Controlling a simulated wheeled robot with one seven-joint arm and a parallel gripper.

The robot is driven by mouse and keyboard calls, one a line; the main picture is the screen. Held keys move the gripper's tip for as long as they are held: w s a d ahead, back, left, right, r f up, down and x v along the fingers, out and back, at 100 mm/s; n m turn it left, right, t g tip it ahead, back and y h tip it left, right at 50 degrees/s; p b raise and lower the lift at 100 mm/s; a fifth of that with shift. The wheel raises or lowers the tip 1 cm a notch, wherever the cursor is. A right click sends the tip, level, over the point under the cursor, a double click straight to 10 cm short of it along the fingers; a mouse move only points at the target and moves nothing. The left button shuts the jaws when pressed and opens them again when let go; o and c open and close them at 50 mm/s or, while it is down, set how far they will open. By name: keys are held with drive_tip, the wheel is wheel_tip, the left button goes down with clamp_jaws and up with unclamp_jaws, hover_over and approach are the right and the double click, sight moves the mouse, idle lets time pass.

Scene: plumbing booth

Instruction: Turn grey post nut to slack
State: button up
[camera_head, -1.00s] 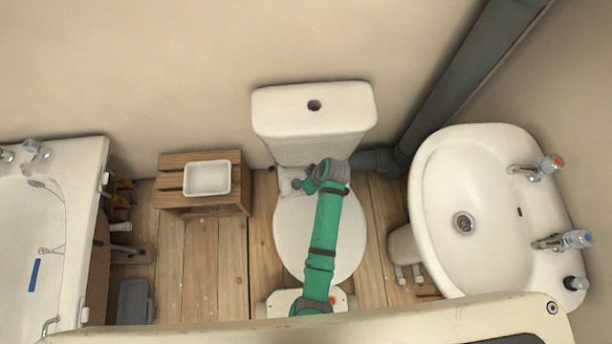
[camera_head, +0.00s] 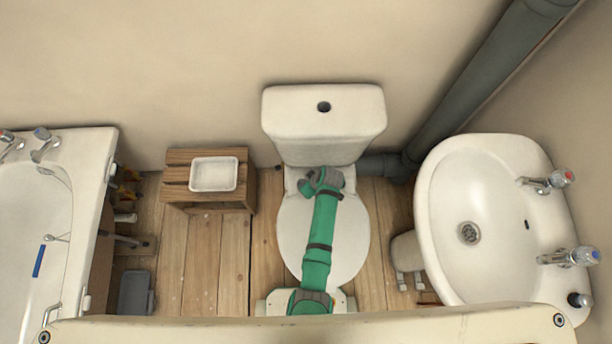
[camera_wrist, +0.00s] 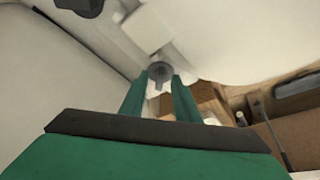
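A grey round nut (camera_wrist: 160,72) shows in the wrist view, under a pale block and beside white surfaces; I take it for the grey post nut. My gripper (camera_wrist: 160,78) points at it with two green fingers apart, one on each side. I cannot tell whether either finger touches the nut. In the head view my gripper (camera_head: 314,182) is low over the back of the white toilet (camera_head: 322,240), just in front of the cistern (camera_head: 324,127). The nut is hidden there.
A dark round fitting (camera_wrist: 78,6) shows at the wrist view's top left. A wooden crate (camera_head: 180,173) with a white dish (camera_head: 214,174) stands left of the toilet. The basin (camera_head: 500,275) is right, the bath (camera_head: 92,215) far left. A grey pipe (camera_head: 465,95) runs behind.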

drive_tip(key=shift+w+f, duration=0.1)
drive_tip(key=shift+f, duration=0.45)
drive_tip(key=shift+a+f, duration=0.15)
drive_tip(key=shift+a, duration=0.1)
drive_tip(key=shift+d, duration=0.1)
clamp_jaws()
drive_tip(key=shift+d+f+n+g, duration=0.15)
drive_tip(key=shift+n+g, duration=0.25)
drive_tip(key=shift+n, duration=0.6)
unclamp_jaws()
drive_tip(key=shift+d+r, duration=0.1)
drive_tip(key=shift+r, duration=0.1)
